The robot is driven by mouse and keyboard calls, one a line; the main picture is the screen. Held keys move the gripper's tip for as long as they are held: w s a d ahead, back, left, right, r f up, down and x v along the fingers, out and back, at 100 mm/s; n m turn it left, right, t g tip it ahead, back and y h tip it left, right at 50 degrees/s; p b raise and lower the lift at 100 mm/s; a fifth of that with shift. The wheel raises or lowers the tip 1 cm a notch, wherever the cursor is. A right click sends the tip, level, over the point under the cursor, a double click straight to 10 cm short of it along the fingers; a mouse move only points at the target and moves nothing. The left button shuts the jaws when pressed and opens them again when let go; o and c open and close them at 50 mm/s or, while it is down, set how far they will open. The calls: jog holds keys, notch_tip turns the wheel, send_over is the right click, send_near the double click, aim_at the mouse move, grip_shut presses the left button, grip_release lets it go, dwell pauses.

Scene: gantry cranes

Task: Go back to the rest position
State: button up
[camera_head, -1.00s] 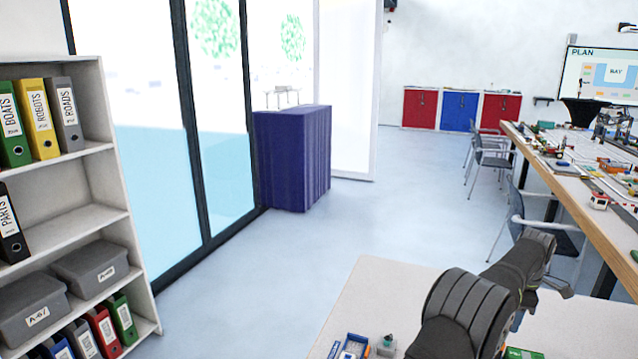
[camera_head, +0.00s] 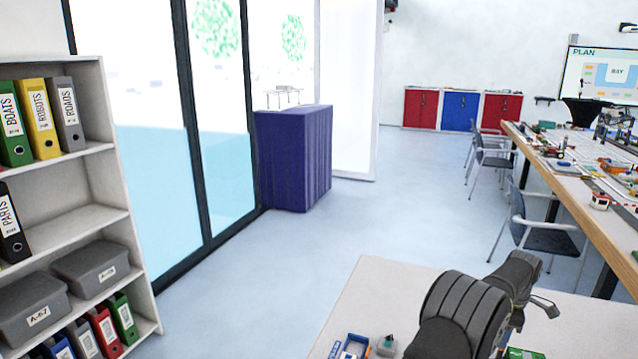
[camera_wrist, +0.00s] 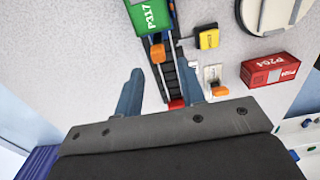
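My gripper (camera_wrist: 158,88) shows in the wrist view with its two blue-grey fingers spread apart and nothing held between them. Beyond the fingers, a dark track-like strip (camera_wrist: 168,78) lies over the pale tabletop, with an orange piece (camera_wrist: 158,53) and a red piece (camera_wrist: 176,104) at it. A green container marked P317 (camera_wrist: 152,16) is at the top, past the fingertips. In the head view my dark arm bends over the near table (camera_head: 385,290); the gripper is hard to make out there.
A red container marked P264 (camera_wrist: 268,71), a yellow block (camera_wrist: 207,38) and a round white disc (camera_wrist: 277,14) lie right of the fingers. A blue-and-white tray (camera_head: 350,346) is on the near table. Open floor (camera_head: 400,220) lies beyond it; a shelf (camera_head: 80,190) stands left.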

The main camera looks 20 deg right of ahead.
notch_tip(320, 180, up, 11)
jog(key=s+a+r+m+h, duration=0.2)
jog(key=s+a+r+m, duration=0.1)
jog(key=m, duration=0.6)
jog(key=s+a+r+m+t+h, duration=0.1)
jog(key=s+a+r+m+h, duration=0.1)
jog(key=s+m, duration=0.4)
jog(key=shift+s+a+r+m, duration=0.25)
jog(key=shift+a+r+m, duration=0.25)
jog(key=shift+m, duration=0.9)
jog(key=shift+o, duration=0.4)
jog(key=o, duration=0.7)
jog(key=shift+s+a+m, duration=0.2)
jog(key=shift+a+m, duration=0.05)
jog(key=shift+m, duration=0.05)
jog(key=o, duration=0.4)
jog(key=shift+d+f, duration=0.1)
jog(key=shift+f, duration=0.05)
jog(key=shift+o, duration=1.1)
jog(key=x, duration=0.9)
jog(key=shift+w+d+f, duration=0.15)
jog(key=shift+d+f, duration=0.05)
jog(key=shift+d, duration=0.1)
jog(key=shift+r, duration=0.1)
jog(key=v, duration=0.9)
jog(key=shift+a+r, duration=0.3)
jog(key=shift+a, duration=0.1)
